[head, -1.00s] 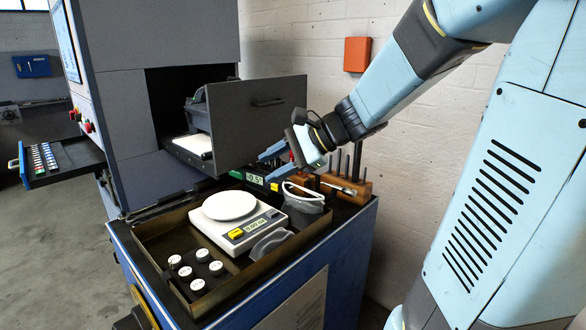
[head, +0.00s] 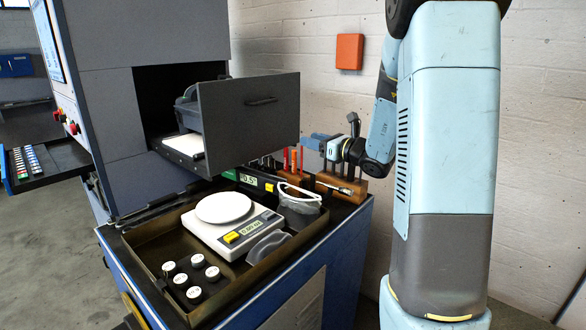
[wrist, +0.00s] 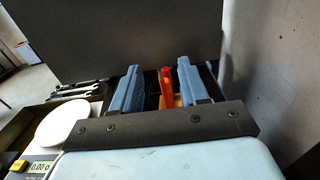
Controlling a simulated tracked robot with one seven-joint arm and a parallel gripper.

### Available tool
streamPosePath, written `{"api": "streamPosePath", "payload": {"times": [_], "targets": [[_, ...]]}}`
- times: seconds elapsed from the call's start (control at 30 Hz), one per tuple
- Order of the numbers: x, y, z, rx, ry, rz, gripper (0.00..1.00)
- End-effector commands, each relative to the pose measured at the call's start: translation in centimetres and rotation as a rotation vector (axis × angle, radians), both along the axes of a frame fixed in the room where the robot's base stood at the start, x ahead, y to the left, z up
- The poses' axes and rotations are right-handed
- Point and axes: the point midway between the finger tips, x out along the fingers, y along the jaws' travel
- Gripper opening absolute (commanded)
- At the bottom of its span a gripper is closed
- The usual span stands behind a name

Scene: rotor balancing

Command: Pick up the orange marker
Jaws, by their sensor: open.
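My gripper (head: 312,139) is above and beside the sticks, pointing left in the head view. In the wrist view its two blue fingers (wrist: 158,76) are apart, one on each side of the red-orange piece, with gaps. Nothing is held.
The dark drawer front (head: 250,120) stands close to my gripper. A wooden rack (head: 345,188) holds dark rods. A tray (head: 232,290) holds a scale (head: 225,235) and several weights (head: 190,275). The wall is behind.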

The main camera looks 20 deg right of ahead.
Motion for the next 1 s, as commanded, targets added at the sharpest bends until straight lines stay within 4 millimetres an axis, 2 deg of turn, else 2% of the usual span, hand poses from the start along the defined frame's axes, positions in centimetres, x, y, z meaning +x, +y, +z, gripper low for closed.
{"api": "streamPosePath", "payload": {"times": [0.2,0.43,0.53,0.87,1.0], "targets": [[0.0,0.2,-3.8,0.001,0.006,0.003,0.44],[0.1,0.3,-7.0,-0.001,0.004,0.005,0.44],[1.3,1.1,-6.7,-0.002,0.000,0.006,0.44],[2.7,2.1,-6.7,-0.002,0.000,0.005,0.44],[4.1,3.1,-6.7,-0.004,0.000,0.007,0.44]]}}
